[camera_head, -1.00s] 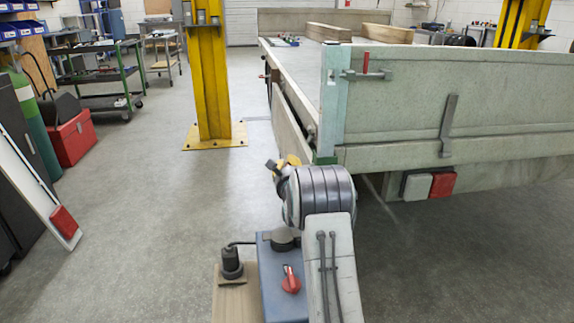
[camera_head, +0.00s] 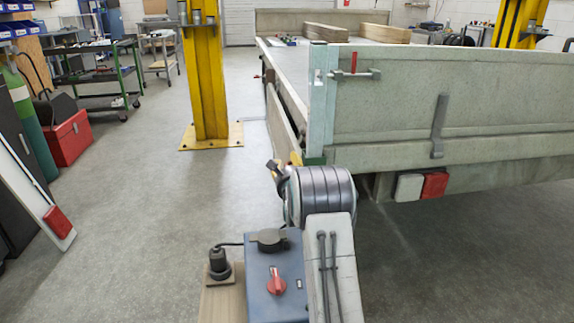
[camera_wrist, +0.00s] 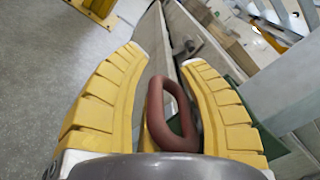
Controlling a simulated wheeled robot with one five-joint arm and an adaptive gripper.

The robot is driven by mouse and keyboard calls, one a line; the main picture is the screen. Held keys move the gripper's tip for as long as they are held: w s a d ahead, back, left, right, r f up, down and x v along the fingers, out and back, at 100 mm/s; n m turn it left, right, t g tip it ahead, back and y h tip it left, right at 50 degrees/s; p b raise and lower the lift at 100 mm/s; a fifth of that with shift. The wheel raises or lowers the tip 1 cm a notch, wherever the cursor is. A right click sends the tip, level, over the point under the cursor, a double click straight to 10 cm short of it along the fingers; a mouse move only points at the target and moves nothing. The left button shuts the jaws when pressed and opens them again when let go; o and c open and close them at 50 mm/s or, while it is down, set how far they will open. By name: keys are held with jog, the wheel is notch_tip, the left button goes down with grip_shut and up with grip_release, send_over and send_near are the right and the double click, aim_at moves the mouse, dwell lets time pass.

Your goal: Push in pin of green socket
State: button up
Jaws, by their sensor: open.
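The green socket (camera_head: 315,160) sits at the foot of the light corner post (camera_head: 318,95) of the trailer, just right of my gripper. In the wrist view a reddish-brown ring handle (camera_wrist: 155,105), apparently the pin's, stands between my yellow fingers. Green metal (camera_wrist: 237,80) shows behind the right finger. My gripper (camera_wrist: 162,55) is open, its fingers on either side of the ring. I cannot tell whether they touch it. The pin's shaft is hidden. In the head view my wrist hides most of my gripper, leaving only small yellow parts visible.
The trailer's grey end board (camera_head: 400,100) runs right from the post, with a red and white lamp (camera_head: 421,186) below. A yellow lift column (camera_head: 208,80) stands on the left. A red toolbox (camera_head: 67,137) lies farther left. The floor between is clear.

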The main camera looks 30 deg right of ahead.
jog(key=v, duration=1.2)
dwell(0.4)
jog(key=shift+r, duration=0.1)
dwell(0.4)
jog(key=s+a+r+n+g+y+p, duration=0.35)
jog(key=a+r+n+p, duration=0.45)
jog(key=r+p, duration=0.3)
jog(key=s+a+r+n+g+y+p, duration=0.2)
jog(key=s+a+r+n+p, duration=0.2)
jog(key=a+r+n+p, duration=0.5)
jog(key=s+a+r+n+g+y+p, duration=0.1)
jog(key=s+a+r+n+g+p, duration=0.2)
jog(key=s+r+n+p, duration=0.3)
jog(key=s+a+r+n+g+y+p, duration=0.2)
jog(key=s+a+r+n+p, duration=0.4)
jog(key=s+r+p, duration=0.6)
jog(key=s+n+g+p, duration=0.1)
jog(key=s+p, duration=0.3)
jog(key=s, duration=0.1)
jog(key=shift+s+r+g, duration=0.35)
